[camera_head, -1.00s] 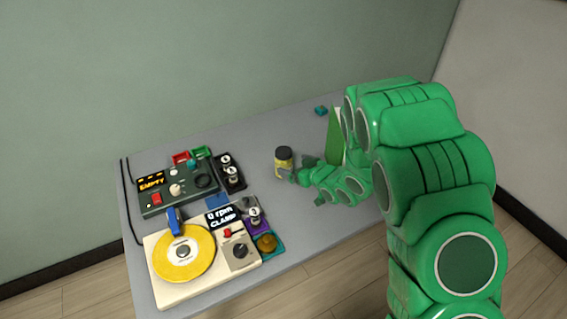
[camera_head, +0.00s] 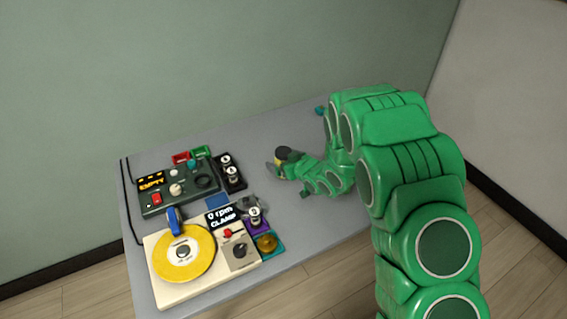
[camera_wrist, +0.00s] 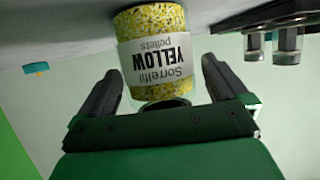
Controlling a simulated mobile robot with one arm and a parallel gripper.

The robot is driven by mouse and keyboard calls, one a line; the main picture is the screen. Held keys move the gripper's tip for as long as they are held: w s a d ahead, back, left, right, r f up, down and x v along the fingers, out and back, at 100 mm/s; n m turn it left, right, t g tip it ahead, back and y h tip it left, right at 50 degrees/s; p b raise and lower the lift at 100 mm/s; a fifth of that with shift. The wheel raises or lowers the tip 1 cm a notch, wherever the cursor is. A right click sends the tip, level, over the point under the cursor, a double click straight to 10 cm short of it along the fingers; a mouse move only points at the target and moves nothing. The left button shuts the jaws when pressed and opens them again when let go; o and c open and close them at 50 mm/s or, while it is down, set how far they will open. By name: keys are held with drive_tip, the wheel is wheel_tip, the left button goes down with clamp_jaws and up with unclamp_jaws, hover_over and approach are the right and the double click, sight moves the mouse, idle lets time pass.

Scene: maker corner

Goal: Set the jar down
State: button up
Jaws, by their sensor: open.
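A jar of yellow pellets (camera_wrist: 155,75) with a white label shows upside down in the wrist view, between the two dark fingers of my gripper (camera_wrist: 162,68). The fingers are apart, with a visible gap on each side of the jar. Its dark lid end is nearest my palm. In the head view the jar (camera_head: 283,153) shows its dark lid and a little yellow; my gripper (camera_head: 279,171) hides most of it. It appears to stand upright on the grey table (camera_head: 262,128), though its base is hidden in the head view.
Left of the jar are a dark rack (camera_head: 231,182) with silver-topped pieces, a dark control box (camera_head: 165,200) reading EMPTY, and a cream machine (camera_head: 170,285) with a yellow disc. A small teal block (camera_head: 319,110) lies toward the back right. The table behind the jar is clear.

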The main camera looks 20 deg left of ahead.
drive_tip(key=c, duration=1.4)
drive_tip(key=shift+r, duration=0.1)
